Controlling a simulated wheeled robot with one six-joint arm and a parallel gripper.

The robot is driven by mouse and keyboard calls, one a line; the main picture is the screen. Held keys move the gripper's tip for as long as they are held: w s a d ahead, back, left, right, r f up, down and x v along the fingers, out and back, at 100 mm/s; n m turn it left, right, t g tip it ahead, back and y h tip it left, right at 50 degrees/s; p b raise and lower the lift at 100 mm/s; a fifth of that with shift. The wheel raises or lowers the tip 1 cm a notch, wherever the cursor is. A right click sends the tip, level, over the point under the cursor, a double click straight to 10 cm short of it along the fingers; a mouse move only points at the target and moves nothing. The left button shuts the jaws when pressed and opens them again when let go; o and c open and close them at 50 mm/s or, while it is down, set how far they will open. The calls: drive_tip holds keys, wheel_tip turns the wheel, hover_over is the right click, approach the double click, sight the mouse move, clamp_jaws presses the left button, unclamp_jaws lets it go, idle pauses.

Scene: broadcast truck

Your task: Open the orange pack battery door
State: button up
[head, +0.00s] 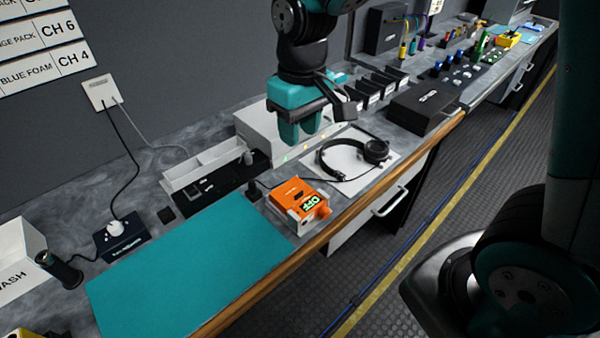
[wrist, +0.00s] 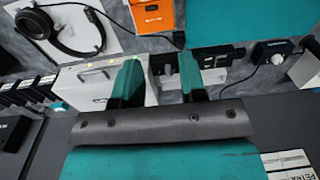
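The orange pack (head: 292,196) lies on the counter near its wooden front edge, right of the teal mat. A small display on it reads OFF, and there is a dark mark on its top. I cannot make out for certain which part is its battery door. In the wrist view the orange pack (wrist: 155,16) shows at the top edge, partly cut off. My gripper (head: 303,137) hangs above the counter, in front of the white box and behind the pack, apart from it. In the wrist view its two fingers (wrist: 161,68) stand apart with nothing between them.
Headphones (head: 352,160) lie on a white sheet right of the pack. The teal mat (head: 190,265) is bare. A white box (head: 270,130) with small lights and a narrow tray (head: 215,163) stand behind. A black cable runs beside the pack.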

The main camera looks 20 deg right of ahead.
sight(299, 193)
drive_tip(key=f, duration=0.6)
drive_tip(key=w+f+p, duration=0.1)
drive_tip(key=f, duration=1.1)
drive_tip(key=shift+w+d+p, duration=0.3)
drive_tip(key=shift+p, duration=0.05)
drive_tip(key=shift+r, duration=0.1)
drive_tip(key=c, duration=0.7)
